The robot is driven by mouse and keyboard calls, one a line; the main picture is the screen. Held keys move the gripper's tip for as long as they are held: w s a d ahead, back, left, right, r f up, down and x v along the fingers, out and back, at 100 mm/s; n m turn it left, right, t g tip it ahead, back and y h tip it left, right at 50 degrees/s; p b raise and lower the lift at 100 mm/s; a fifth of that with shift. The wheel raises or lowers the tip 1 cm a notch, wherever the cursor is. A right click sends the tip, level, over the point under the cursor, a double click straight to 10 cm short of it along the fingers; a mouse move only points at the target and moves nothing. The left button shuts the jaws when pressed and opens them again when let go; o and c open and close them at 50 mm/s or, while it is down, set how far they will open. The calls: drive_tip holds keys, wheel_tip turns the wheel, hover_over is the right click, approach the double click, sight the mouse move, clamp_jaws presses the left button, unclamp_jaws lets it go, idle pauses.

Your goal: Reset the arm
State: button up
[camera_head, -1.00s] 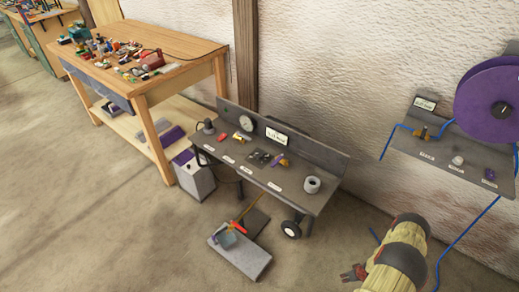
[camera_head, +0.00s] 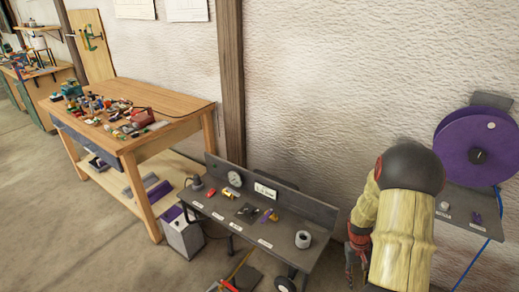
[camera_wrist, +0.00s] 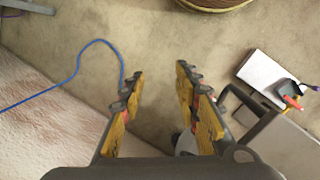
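My gripper (camera_wrist: 156,78) shows in the wrist view with its two yellow-and-grey fingers spread apart and nothing between them. Past the fingertips is bare floor. In the head view, my arm is folded up at the lower right, beside the grey wheeled bench (camera_head: 285,225). My gripper (camera_head: 354,262) hangs near the bench's right end there, partly hidden by the arm, so its fingers are hard to make out.
A purple spool (camera_head: 470,145) stands on a wall shelf (camera_head: 462,195) to the right of my arm. A wooden workbench (camera_head: 180,110) with many small items stands left. A blue hose (camera_wrist: 75,75) lies left in the wrist view. Open floor (camera_head: 60,220) lies at lower left.

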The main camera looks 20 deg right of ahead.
drive_tip(key=s+a+r+n+t+p, duration=0.1)
drive_tip(key=s+a+r+t, duration=0.1)
drive_tip(key=a+r, duration=0.9)
drive_tip(key=s+a+r+n+t+p, duration=0.1)
drive_tip(key=s+a+r+t, duration=0.2)
drive_tip(key=a+r, duration=0.8)
drive_tip(key=s+a+r+n+t+p, duration=0.2)
drive_tip(key=a+r, duration=1)
drive_tip(key=r, duration=0.8)
drive_tip(key=shift+s+t+y, duration=0.35)
drive_tip(key=shift+t+y, duration=0.05)
drive_tip(key=shift+t, duration=0.2)
